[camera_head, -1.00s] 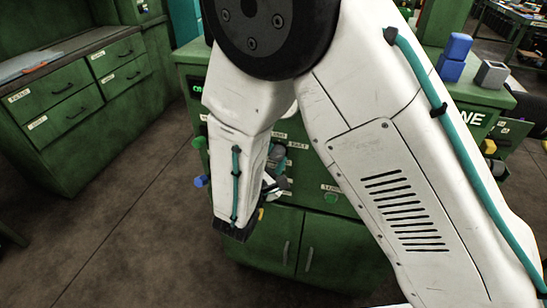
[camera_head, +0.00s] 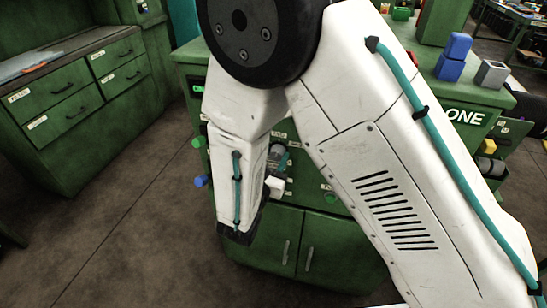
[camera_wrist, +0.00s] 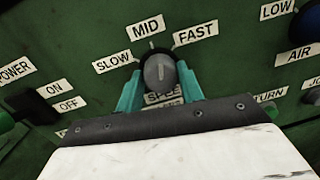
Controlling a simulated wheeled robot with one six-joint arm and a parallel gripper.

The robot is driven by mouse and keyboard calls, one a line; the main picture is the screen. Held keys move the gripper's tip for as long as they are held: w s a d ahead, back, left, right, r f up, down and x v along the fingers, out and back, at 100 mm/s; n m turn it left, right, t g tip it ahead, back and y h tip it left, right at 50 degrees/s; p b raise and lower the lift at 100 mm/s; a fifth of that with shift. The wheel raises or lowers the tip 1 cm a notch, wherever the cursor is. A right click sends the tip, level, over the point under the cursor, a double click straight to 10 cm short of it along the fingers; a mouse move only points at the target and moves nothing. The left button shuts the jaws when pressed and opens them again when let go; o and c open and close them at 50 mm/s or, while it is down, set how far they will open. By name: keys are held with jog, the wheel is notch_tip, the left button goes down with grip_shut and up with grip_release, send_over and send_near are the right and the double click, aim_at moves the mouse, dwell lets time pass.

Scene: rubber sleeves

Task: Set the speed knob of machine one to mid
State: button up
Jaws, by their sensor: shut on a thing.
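The speed knob (camera_wrist: 160,73) is a grey round knob on a dark base on the green panel, under the labels SLOW (camera_wrist: 113,62), MID (camera_wrist: 147,27) and FAST (camera_wrist: 196,34). A pale mark on its face runs roughly upright in the wrist view; I cannot tell exactly which label it lines up with. My gripper (camera_wrist: 159,88) has its teal fingers on both sides of the knob, shut on it. The SPEED label below is partly covered by the fingers. In the head view my arm hides most of the panel of machine one (camera_head: 465,117).
In the head view, blue blocks (camera_head: 452,62) and a grey open box (camera_head: 491,74) stand on the machine top.

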jog(key=shift+n, duration=1.2)
jog(key=o, duration=1)
jog(key=v, duration=0.7)
jog(key=shift+s+f, duration=0.1)
jog(key=shift+s, duration=0.3)
jog(key=shift+f, duration=0.1)
